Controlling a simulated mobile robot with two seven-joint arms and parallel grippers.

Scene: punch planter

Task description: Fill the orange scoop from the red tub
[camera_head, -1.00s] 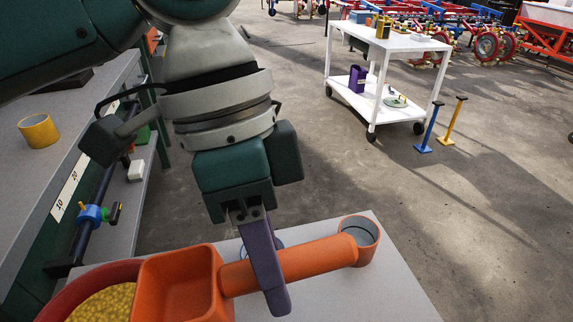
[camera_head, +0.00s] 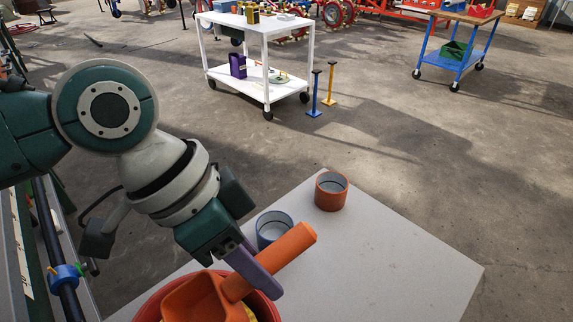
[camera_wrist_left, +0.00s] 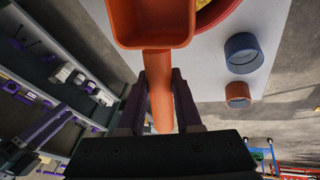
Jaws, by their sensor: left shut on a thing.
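My left gripper (camera_head: 260,277) is shut on the handle of the orange scoop (camera_head: 205,299), with its purple fingers on either side of the handle in the left wrist view (camera_wrist_left: 161,98). The scoop's box end is over the red tub (camera_head: 148,307), and its handle slants up to the right. Yellow grains (camera_head: 249,315) show in a small gap beside the scoop. The scoop hides much of the tub, and I cannot tell whether it touches the grains. The visible inside of the scoop looks plain orange. My right gripper is not in view.
The tub stands on a grey tabletop (camera_head: 400,255). A blue cup (camera_head: 259,233) and an orange cup (camera_head: 331,192) stand behind the scoop. The table's right side is clear. A white cart (camera_head: 265,30) and a blue cart (camera_head: 450,58) stand beyond.

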